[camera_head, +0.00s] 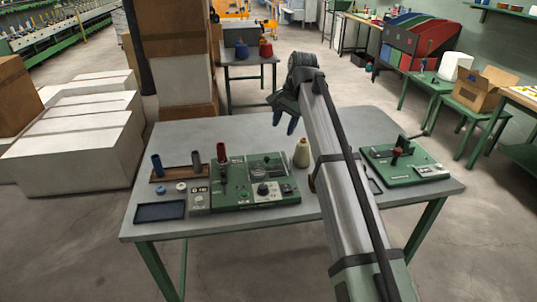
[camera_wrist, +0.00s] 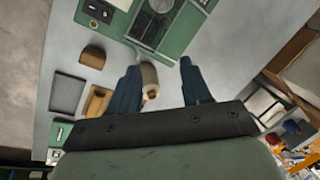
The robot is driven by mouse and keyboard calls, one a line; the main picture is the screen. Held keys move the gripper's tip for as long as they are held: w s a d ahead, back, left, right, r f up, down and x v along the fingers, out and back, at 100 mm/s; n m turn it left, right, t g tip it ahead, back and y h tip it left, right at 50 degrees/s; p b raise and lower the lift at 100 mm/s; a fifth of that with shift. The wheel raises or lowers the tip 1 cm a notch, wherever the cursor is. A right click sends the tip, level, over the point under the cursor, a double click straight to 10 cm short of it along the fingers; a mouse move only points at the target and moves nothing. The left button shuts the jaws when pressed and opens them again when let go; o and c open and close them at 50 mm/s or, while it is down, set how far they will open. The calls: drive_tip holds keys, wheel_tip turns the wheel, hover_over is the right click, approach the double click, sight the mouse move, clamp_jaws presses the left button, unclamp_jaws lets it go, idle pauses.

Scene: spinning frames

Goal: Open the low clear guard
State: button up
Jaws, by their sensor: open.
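A green machine panel (camera_head: 250,192) stands on the grey table, with knobs, small levers and a dial on it. A low, see-through cover that looks like the clear guard (camera_head: 262,167) lies on its upper right part; it appears down, but its edges are hard to make out. The panel also shows at the top of the wrist view (camera_wrist: 180,30), partly cut off, with a glossy dark patch on it. My gripper (camera_head: 283,114) is above the back of the table, away from the panel. Its two blue fingers (camera_wrist: 162,84) are apart and hold nothing.
A cream thread cone (camera_head: 302,153) stands at the panel's right; in the wrist view it appears between my fingers, below them. Bobbins stand on a wooden rack (camera_head: 172,175) at left, by a dark tray (camera_head: 160,212). Another green device (camera_head: 405,165) sits at right. The table's back left is clear.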

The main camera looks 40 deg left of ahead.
sight(268, 157)
drive_tip(key=x, duration=0.4)
drive_tip(key=s+a+x, duration=0.1)
drive_tip(key=x, duration=0.4)
drive_tip(key=s+x, duration=0.1)
drive_tip(key=x, duration=0.3)
drive_tip(key=shift+a+f, duration=0.15)
drive_tip(key=shift+a, duration=0.1)
drive_tip(key=shift+c, duration=0.3)
clamp_jaws()
